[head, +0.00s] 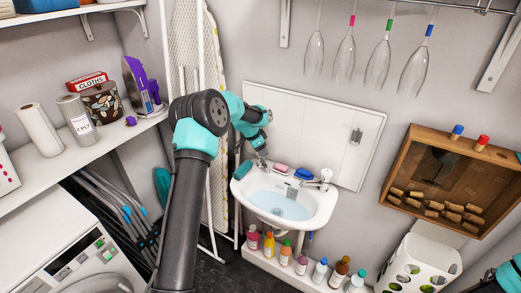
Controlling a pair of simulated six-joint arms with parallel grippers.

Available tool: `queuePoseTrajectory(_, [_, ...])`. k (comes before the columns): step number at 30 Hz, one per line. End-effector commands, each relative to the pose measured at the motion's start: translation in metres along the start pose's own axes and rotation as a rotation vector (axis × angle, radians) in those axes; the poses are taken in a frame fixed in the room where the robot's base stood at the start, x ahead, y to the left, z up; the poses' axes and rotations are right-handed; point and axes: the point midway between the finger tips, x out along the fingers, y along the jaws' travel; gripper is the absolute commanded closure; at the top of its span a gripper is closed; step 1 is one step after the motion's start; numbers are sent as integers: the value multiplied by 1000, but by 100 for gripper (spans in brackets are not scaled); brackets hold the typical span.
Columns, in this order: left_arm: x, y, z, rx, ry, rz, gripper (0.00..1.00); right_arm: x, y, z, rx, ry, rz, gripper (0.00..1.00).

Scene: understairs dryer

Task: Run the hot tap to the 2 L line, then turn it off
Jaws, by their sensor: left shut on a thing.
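The white basin (318,211) is on the wall below a white panel and holds clear bluish water (281,205). No 2 L line can be made out at this size. My left gripper (261,156) is at the back left corner of the basin, shut on the hot tap there, which it mostly hides. Whether water is running from it cannot be seen. The other tap (326,176) stands at the back right corner, clear of my grippers. At the bottom right only a teal part of my right arm shows; its gripper is out of view.
A pink soap (281,168) and a blue item (304,174) lie on the basin's back ledge. A teal item (242,169) is at its left edge. Several bottles (285,252) stand below. A wooden box with corks (398,198) hangs right. Shelves and a white appliance (70,245) are left.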

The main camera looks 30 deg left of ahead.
Motion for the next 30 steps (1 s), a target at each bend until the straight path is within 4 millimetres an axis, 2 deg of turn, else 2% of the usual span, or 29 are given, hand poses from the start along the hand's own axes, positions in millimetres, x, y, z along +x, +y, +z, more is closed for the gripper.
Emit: queuePoseTrajectory(30, [0, 2, 0, -575, -1, -240, 71, 0, 0, 0, 0, 0, 0, 39])
